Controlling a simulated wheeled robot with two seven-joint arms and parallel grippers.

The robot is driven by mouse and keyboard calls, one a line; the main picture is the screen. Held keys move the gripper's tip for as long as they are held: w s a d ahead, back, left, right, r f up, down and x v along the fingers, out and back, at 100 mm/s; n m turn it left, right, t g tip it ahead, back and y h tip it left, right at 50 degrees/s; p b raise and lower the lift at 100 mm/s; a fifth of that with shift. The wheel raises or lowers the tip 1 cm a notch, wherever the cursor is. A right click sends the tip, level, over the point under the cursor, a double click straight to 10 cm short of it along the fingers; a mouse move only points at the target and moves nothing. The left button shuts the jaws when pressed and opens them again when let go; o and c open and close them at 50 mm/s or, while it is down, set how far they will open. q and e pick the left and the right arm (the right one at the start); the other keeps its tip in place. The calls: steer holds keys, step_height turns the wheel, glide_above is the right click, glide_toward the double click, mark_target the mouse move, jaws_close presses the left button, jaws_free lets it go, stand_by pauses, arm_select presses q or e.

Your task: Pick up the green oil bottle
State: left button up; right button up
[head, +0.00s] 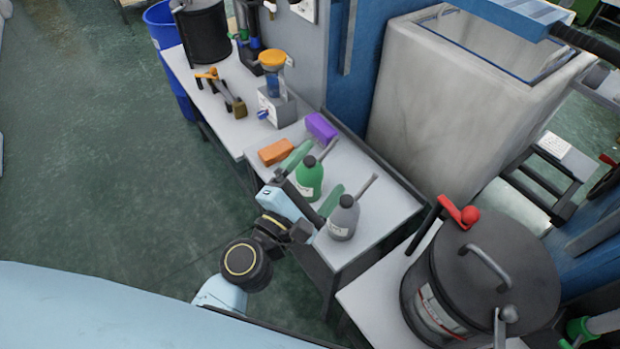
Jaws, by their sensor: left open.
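The green oil bottle (309,181) stands upright on the light grey table, with a dark cap and a thin grey spout pointing up and right. My left gripper (325,165) is open, with one green finger on each side of the bottle. The bottle shows between the fingers; whether they touch it I cannot tell. The gripper's dark palm hides part of the bottle's lower left. A grey bottle (343,220) of similar shape stands close to the nearer finger. My right gripper is not in view.
An orange block (276,152) and a purple block (321,127) lie behind the green bottle. A black drum (480,280) with a red-knobbed lever stands at the right. A large grey bin (430,120) rises behind the table. Floor at the left is clear.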

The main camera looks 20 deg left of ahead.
arm_select(q)
steer(key=w+a+f+n+g+y, duration=0.1)
steer(key=w+a+f+n+y, duration=0.15)
steer(key=f+n+y, duration=0.55)
steer(key=n+g, duration=0.4)
steer(key=n, duration=0.4)
glide_toward(308, 174)
steer(key=x, duration=0.3)
steer(key=f+b+x, duration=0.1)
steer(key=x, duration=0.3)
steer(key=shift+s+d, duration=0.1)
steer(key=shift+r+b+x, duration=0.2)
steer(key=shift+b+x, duration=0.25)
steer(key=shift+x, duration=1)
steer(key=shift+r+b+x, duration=0.15)
steer(key=shift+b+x, duration=0.3)
steer(key=shift+x, duration=1.05)
steer(key=shift+c, duration=0.2)
steer(key=shift+r, duration=0.1)
steer(key=c, duration=1.2)
